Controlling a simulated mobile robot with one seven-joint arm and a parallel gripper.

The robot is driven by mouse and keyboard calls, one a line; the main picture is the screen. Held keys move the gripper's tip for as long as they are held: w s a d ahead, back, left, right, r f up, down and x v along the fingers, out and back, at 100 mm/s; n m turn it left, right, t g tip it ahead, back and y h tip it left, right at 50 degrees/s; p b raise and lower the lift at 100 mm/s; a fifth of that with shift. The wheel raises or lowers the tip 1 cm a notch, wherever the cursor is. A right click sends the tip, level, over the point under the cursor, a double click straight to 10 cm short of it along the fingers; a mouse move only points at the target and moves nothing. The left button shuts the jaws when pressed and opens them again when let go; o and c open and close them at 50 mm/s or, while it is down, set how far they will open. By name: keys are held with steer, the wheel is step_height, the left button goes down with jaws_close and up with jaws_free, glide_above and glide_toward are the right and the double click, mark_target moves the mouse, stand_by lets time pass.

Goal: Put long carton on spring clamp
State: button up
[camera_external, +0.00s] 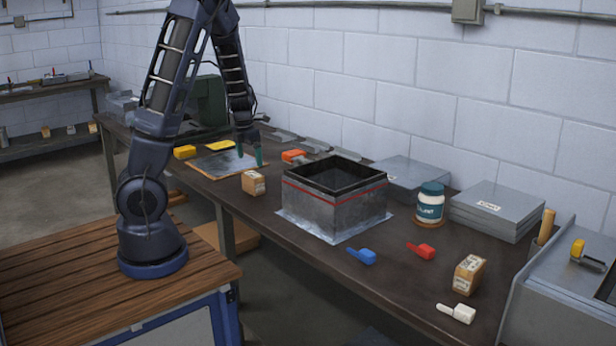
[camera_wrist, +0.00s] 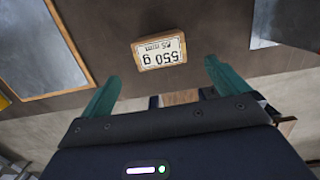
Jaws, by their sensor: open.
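A light brown carton (camera_external: 253,183) stands near the table's front edge, left of the sheet-metal box. A second brown carton (camera_external: 469,275) stands at the front right. I cannot tell for certain which is the long carton. Small clamp-like pieces lie about: orange (camera_external: 294,157), blue (camera_external: 361,256), red (camera_external: 421,251) and white (camera_external: 457,313); which is the spring clamp is unclear. My gripper (camera_external: 250,157) is open and empty, its green fingers above and behind the left carton, apart from it.
An open sheet-metal box (camera_external: 335,208) with a red line stands mid-table. A flat metal sheet (camera_external: 222,164) lies left, with yellow pieces (camera_external: 185,152) nearby. A teal-and-white jar (camera_external: 430,203) and stacked metal sheets (camera_external: 495,214) stand right. The front right tabletop has free room.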

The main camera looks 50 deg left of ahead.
steer(key=shift+r, duration=0.25)
steer(key=shift+s+d+r+m, duration=0.15)
steer(key=shift+d+r+m, duration=0.15)
steer(key=shift+d+m, duration=0.1)
steer(key=s+d+r+m+t+h, duration=0.1)
steer(key=s+d+r+m, duration=0.3)
steer(key=d+r+m, duration=0.4)
steer(key=s+d+r+m+h, duration=0.2)
steer(key=s+d+r+m, duration=0.25)
steer(key=m, duration=0.55)
steer(key=s+d+r+m+t+y, duration=0.1)
steer(key=s+d+r+m, duration=0.2)
steer(key=s+r+m, duration=0.2)
steer(key=s+d+r+m+t+y, duration=0.1)
steer(key=s+d+r+m+y, duration=0.1)
steer(key=s+m, duration=0.7)
step_height(320, 180, up, 3)
steer(key=d+m, duration=0.1)
steer(key=m, duration=0.2)
steer(key=shift+s+d+f, duration=0.15)
steer(key=shift+s+d, duration=0.15)
steer(key=shift+s, duration=0.05)
